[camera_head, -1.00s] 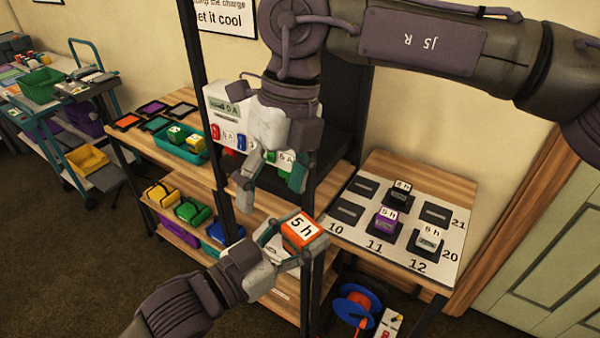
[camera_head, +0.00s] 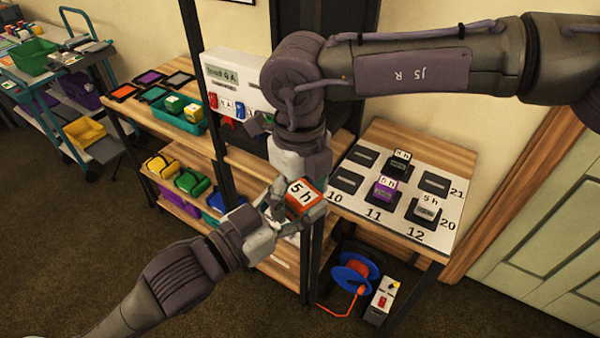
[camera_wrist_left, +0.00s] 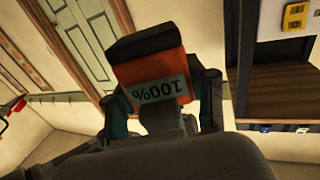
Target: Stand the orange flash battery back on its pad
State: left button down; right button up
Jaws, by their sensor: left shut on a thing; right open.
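The orange flash battery (camera_head: 303,198) is in my left gripper (camera_head: 290,214), in front of the shelf, with its white "5 h" label facing up and toward the head camera. In the left wrist view the battery (camera_wrist_left: 155,85) sits between the fingers; its black end and an upside-down "100%" display show. My right gripper (camera_head: 283,190) is open, pointing down right beside the battery; whether it touches is unclear. The numbered board (camera_head: 452,226) has three bare dark pads: back left (camera_head: 363,156), front left (camera_head: 346,181) and right (camera_head: 435,183).
Black (camera_head: 398,168), purple (camera_head: 384,191) and grey (camera_head: 427,209) batteries stand on other pads. A teal tray (camera_head: 180,118) and a white charger box (camera_head: 228,80) are on the shelf at left. A dark upright post (camera_head: 205,100) stands near my arms.

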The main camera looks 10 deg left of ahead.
jog(key=shift+f, duration=0.5)
jog(key=c, duration=1.3)
pick_arm(q)
jog(key=shift+c, duration=1.4)
grip_release()
pick_arm(e)
grip_shut()
pick_arm(q)
jog(key=shift+f, duration=0.1)
